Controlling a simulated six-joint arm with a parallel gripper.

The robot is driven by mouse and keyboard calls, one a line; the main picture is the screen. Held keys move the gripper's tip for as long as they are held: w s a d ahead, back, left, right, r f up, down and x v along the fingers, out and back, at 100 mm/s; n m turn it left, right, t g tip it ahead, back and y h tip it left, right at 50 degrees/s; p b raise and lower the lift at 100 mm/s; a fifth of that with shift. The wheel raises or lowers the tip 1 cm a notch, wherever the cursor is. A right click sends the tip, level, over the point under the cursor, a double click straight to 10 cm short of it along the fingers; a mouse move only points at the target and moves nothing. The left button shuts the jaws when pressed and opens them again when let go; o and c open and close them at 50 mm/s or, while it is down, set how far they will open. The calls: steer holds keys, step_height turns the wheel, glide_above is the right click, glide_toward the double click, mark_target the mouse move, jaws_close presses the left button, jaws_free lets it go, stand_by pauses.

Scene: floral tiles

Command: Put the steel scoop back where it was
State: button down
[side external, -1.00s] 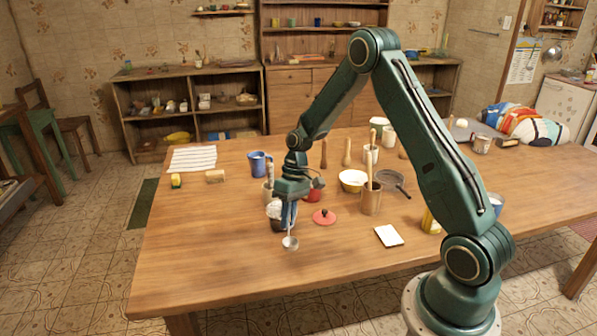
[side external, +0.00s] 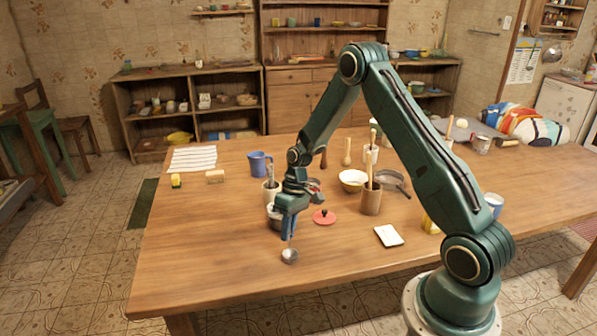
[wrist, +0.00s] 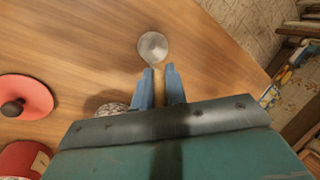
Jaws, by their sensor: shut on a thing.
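The steel scoop (side external: 290,256) has a round bowl at its lower end, held low over the table's near left part. It also shows in the wrist view (wrist: 153,46), just ahead of the fingertips. My gripper (side external: 288,234) is shut on the scoop's handle with its blue fingers (wrist: 160,88). The scoop hangs bowl down; I cannot tell whether the bowl touches the wood. A small pot or jar (side external: 273,218) stands just behind my gripper, partly hidden by it. A speckled round thing (wrist: 110,109) shows beside the fingers in the wrist view.
A red lid (side external: 324,216) with a dark knob lies to the right. A white pad (side external: 388,236) lies farther right. The table's front left (side external: 210,265) is clear.

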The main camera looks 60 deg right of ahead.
steer(key=c, duration=1.4)
jaws_free()
steer(key=shift+f, duration=0.1)
steer(key=shift+c, duration=0.2)
steer(key=v, duration=1.2)
steer(key=shift+r, duration=0.2)
